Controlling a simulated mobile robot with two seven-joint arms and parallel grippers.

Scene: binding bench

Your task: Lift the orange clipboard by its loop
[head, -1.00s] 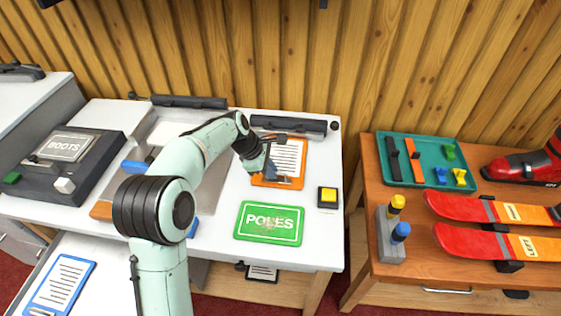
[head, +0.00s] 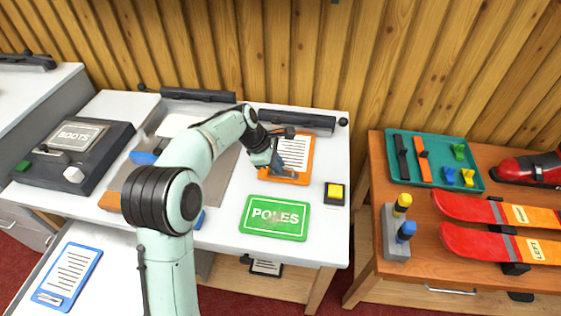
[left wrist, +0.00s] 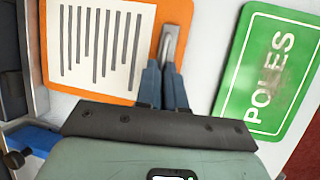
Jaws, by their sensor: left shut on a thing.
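The orange clipboard (head: 302,152) lies on the white bench with a white lined sheet on it. It also shows in the left wrist view (left wrist: 150,95), at the upper left. Its metal loop (left wrist: 171,35) is at the clipboard's right edge in that view. My left gripper (head: 277,170) is at the clipboard's near left part in the head view. In the left wrist view its two blue-grey fingers (left wrist: 165,70) are close together on the lower end of the loop. They hide that end. I see no clear gap between clipboard and bench. My right gripper is not in view.
The green POLES board (head: 274,218) lies close to the clipboard. A yellow button box (head: 334,194) stands to the right. A dark clamp bar (head: 300,121) lies behind the clipboard. The BOOTS unit (head: 72,158) is far left. A wooden table (head: 430,262) with skis is at right.

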